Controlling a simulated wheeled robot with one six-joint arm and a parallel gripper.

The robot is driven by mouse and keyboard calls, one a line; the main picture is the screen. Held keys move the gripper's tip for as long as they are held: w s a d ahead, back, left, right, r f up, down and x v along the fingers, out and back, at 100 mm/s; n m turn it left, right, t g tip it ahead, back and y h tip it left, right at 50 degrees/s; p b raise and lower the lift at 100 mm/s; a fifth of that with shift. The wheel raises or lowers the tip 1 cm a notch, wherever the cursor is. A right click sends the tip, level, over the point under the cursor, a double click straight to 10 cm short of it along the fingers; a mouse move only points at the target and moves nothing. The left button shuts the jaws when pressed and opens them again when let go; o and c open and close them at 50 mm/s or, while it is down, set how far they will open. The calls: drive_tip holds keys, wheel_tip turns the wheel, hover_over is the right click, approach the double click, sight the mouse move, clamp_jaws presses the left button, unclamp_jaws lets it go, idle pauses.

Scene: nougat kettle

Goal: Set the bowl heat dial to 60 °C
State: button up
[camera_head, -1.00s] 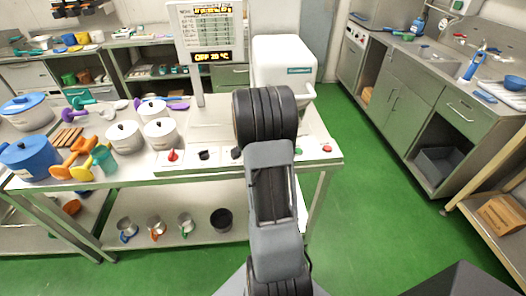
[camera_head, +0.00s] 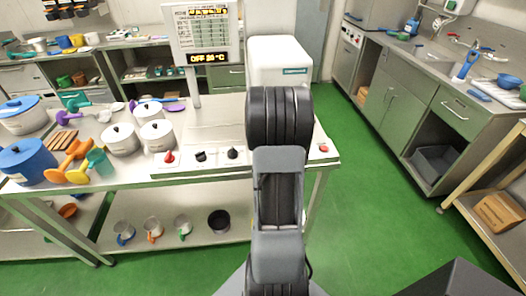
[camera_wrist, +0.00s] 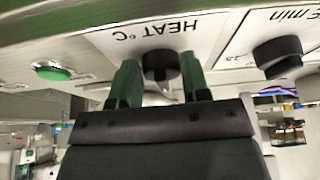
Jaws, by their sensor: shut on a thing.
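The black heat dial (camera_wrist: 160,66) sits on a white plate marked "HEAT °C", seen upside down in the wrist view. My gripper (camera_wrist: 159,82) has its two green fingers on either side of the dial, shut on it. The dial's pointer and scale cannot be made out. In the head view my arm hides the dial and my gripper. The display (camera_head: 208,58) on the sign board shows "OFF" and a small °C figure, which looks like 20 but is blurred.
Beside the heat dial are another black dial (camera_wrist: 278,57) marked in minutes and a green button (camera_wrist: 52,71). In the head view, a red knob (camera_head: 169,157), two black dials (camera_head: 232,153) and a red button (camera_head: 323,148) line the panel. White pots (camera_head: 157,133) stand at left.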

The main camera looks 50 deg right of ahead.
drive_tip(key=n+b, duration=0.1)
drive_tip(key=b, duration=0.1)
drive_tip(key=n+b, duration=0.1)
drive_tip(key=shift+s+d+f+t+y+b, duration=0.1)
drive_tip(key=shift+d+f+t+y+b, duration=0.2)
drive_tip(key=shift+b, duration=0.05)
drive_tip(key=n+b, duration=0.1)
drive_tip(key=n+y+b, duration=0.1)
drive_tip(key=n+b, duration=0.1)
drive_tip(key=shift+d+r+b, duration=0.15)
drive_tip(key=shift+r+b, duration=0.1)
drive_tip(key=shift+b, duration=0.05)
drive_tip(key=shift+r+n, duration=0.1)
drive_tip(key=shift+n, duration=0.2)
drive_tip(key=o, duration=0.9)
drive_tip(key=shift+c, duration=0.2)
drive_tip(key=shift+s, duration=0.1)
drive_tip(key=d+v, duration=0.1)
drive_tip(key=v, duration=1.2)
drive_tip(key=shift+s+a+r, duration=0.2)
drive_tip(key=shift+a+r, duration=0.1)
drive_tip(key=shift+a, duration=0.1)
